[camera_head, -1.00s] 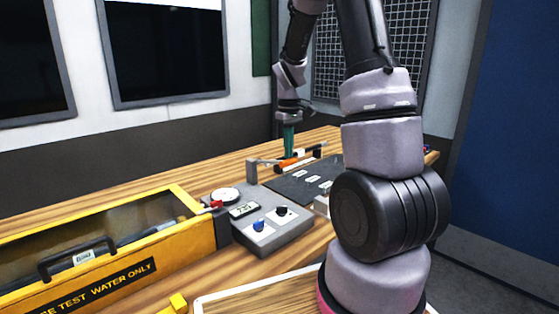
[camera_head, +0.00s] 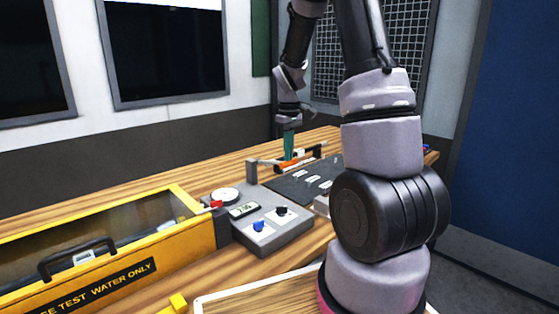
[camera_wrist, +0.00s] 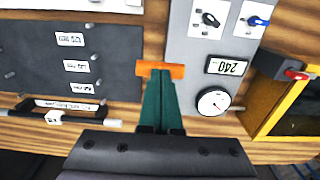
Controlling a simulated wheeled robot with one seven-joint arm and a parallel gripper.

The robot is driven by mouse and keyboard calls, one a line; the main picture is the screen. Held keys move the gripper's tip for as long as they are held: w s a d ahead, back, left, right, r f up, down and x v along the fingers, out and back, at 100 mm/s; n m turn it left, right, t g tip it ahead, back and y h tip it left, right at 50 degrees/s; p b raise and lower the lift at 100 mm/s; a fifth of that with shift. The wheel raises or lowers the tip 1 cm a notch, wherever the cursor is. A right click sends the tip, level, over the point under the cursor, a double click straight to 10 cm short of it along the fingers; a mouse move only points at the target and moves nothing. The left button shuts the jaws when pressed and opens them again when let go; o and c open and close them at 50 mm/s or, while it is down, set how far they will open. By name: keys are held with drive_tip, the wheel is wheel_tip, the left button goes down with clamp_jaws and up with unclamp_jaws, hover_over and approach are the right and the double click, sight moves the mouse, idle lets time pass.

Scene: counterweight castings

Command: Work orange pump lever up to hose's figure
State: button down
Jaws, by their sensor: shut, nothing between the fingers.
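The orange pump lever (camera_head: 293,161) lies across the far part of the bench. Its orange bar (camera_wrist: 160,70) also shows in the wrist view. My gripper (camera_head: 289,152) is shut and empty. Its green fingers (camera_wrist: 160,100) point at the bar and meet or overlap its edge; whether they press on it I cannot tell. The grey console carries a round gauge (camera_wrist: 213,101) and a digital display (camera_wrist: 227,66), which seems to read 240 upside down. White labels (camera_wrist: 75,66) lie on a dark panel (camera_wrist: 35,60); their print is too small to read. The hose cannot be made out clearly.
A yellow tank (camera_head: 120,270) with a clear front and black handle stands at the left, lettered for test water only. The console has a blue knob (camera_head: 258,226) and a black knob (camera_head: 281,211). A pale-rimmed tray (camera_head: 230,297) is near the front. My arm hides the right side.

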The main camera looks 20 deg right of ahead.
drive_tip(key=shift+f, duration=2.85)
drive_tip(key=shift+r, duration=4.8)
